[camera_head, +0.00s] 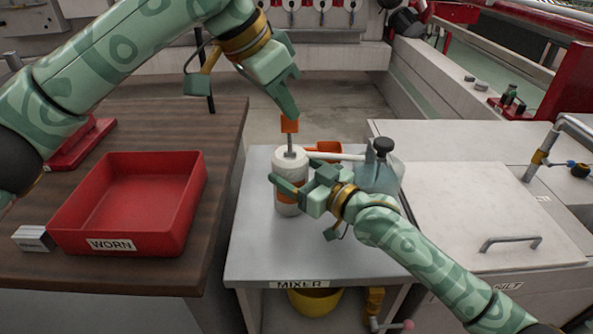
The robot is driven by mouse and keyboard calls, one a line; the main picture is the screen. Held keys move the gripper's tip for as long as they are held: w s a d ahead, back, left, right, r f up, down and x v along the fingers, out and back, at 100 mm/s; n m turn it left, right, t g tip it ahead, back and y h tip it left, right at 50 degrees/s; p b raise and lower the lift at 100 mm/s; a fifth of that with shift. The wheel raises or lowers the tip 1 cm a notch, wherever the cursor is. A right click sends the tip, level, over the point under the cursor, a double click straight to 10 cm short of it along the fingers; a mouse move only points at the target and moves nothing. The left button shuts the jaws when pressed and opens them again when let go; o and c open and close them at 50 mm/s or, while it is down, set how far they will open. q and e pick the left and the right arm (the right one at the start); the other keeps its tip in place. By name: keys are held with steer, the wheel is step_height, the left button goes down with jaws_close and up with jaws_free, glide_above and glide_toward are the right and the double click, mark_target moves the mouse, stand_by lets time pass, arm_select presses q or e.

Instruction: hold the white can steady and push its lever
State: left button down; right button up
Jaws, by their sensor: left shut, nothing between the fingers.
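The white can (289,161) stands upright on the grey mixer table (255,245), with an orange band partly showing lower on its side. A thin metal lever (291,141) rises from its top and ends in an orange knob (289,124). My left gripper (289,110) is shut and empty, pointing down, its tips at or just above the knob; I cannot tell whether they touch. My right gripper (293,191) comes from the right and is closed around the can's side. One finger crosses the can's front; the other is mostly hidden.
Right behind the can are an orange container (323,147) and a bluish jug (381,176) with a black knob. A red WORN bin (130,210) sits on the wooden bench at left. A pale cabinet (490,220) borders the table at right. The table's front left is clear.

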steer(key=shift+o, duration=1.2)
